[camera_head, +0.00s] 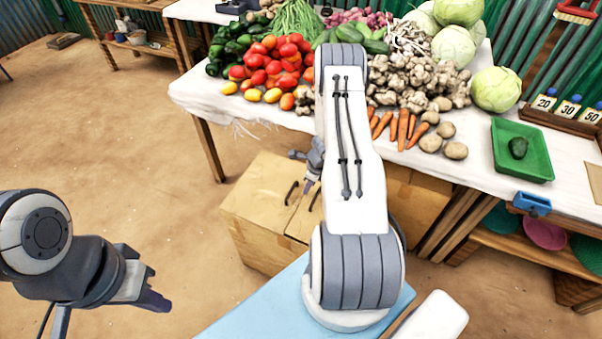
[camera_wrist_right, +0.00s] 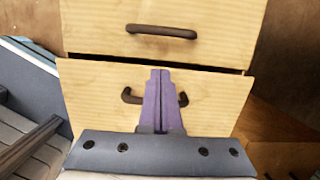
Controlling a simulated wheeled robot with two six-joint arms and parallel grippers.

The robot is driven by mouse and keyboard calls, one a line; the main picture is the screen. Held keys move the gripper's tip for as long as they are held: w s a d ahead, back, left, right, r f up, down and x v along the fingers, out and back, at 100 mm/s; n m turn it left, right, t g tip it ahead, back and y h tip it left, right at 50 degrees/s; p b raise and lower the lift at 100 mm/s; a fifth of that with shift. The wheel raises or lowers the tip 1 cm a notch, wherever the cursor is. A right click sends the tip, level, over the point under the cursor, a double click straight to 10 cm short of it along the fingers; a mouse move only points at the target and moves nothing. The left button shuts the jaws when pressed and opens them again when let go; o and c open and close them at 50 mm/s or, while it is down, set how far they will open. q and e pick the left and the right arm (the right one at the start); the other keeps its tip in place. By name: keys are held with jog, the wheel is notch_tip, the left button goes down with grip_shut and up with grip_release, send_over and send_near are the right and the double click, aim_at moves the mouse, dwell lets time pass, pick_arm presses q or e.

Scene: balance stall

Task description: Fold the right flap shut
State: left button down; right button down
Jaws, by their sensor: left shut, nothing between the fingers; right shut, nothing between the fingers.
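A cardboard-coloured box (camera_head: 248,211) stands on the ground below the stall table, with two flaps bearing dark handles on top. The near flap seems to be the right one. My right gripper (camera_wrist_right: 160,75) is shut and empty, its purple fingers over the near flap's handle, hiding its middle; I cannot tell if they touch. It also shows above the box (camera_head: 308,182). My left gripper (camera_head: 158,302) is shut and empty, well left of the box.
The stall table (camera_head: 213,92) with vegetables and a green tray (camera_head: 521,165) stands behind the box. A wooden shelf (camera_head: 510,235) is under it at right. My right arm hides part of the box. Bare ground is free at left.

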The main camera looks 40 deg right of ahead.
jog(key=r+p, duration=0.2)
jog(key=r, duration=0.1)
jog(key=shift+w+r, duration=0.2)
jog(key=shift+r, duration=0.05)
jog(key=w+a+r+p, duration=0.2)
jog(key=w+a+r, duration=0.1)
jog(key=w+r, duration=0.35)
jog(key=s+d+m+t+y+b, duration=0.1)
jog(key=s+d+m+t+b, duration=0.2)
jog(key=s+m, duration=0.35)
jog(key=s+d+m+y+b, duration=0.1)
jog(key=s+d+m+b, duration=0.2)
jog(key=s+m+b, duration=0.3)
jog(key=s+d+m+t+b, duration=0.2)
jog(key=s+d+m+b, duration=0.1)
jog(key=s+m, duration=0.35)
jog(key=shift+n, duration=0.4)
jog(key=b+x, duration=0.1)
jog(key=x, duration=0.3)
jog(key=b+x, duration=0.1)
jog(key=x, duration=0.7)
jog(key=shift+s+a+f+b, duration=0.1)
jog(key=shift+a+f+b, duration=0.25)
jog(key=shift+a+b, duration=0.05)
